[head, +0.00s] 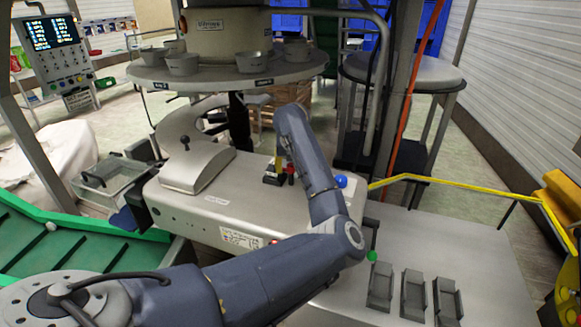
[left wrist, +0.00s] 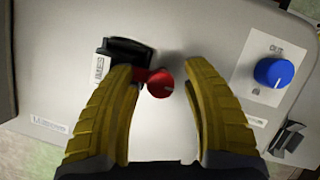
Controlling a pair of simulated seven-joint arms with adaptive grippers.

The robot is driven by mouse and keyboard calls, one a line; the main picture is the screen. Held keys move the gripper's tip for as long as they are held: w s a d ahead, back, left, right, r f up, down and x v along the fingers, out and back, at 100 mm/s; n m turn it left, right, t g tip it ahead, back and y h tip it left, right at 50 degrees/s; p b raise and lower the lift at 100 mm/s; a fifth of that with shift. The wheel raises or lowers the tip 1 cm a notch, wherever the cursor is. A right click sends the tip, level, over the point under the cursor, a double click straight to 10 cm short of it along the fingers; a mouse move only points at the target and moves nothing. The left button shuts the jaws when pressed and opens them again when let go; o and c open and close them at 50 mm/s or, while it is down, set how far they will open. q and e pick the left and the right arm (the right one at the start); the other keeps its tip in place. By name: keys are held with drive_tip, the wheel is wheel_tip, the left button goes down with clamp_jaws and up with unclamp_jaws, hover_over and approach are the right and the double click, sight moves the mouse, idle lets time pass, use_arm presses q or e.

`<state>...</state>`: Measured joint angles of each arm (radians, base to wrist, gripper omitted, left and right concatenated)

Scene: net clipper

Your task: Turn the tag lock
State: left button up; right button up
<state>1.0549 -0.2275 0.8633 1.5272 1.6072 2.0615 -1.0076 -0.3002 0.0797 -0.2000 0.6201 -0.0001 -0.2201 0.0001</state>
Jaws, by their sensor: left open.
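A red knob (left wrist: 160,84) with a pale pointer line sits on the grey machine top (head: 210,215). A black block (left wrist: 125,52) with a small white label stands beside it, and a red strip shows between block and knob. I cannot tell which of these parts is called the tag lock. My left gripper (left wrist: 159,68) is open, with its yellow fingers on either side of the red knob; I cannot tell if they touch it. In the head view my left gripper (head: 284,166) points down at the black block (head: 272,180), and my arm hides part of the machine top. My right gripper is not in view.
A blue knob (left wrist: 274,71) on a white label plate stands to the right, also in the head view (head: 341,181). A grey lever housing (head: 197,165) is to the left. A round table with metal cups (head: 182,64) hangs over the back. Open trays (head: 412,295) stand front right.

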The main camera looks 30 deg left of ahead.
use_arm(q)
drive_tip(key=v, duration=1.2)
drive_tip(key=shift+w, duration=0.1)
drive_tip(key=shift+a, duration=0.1)
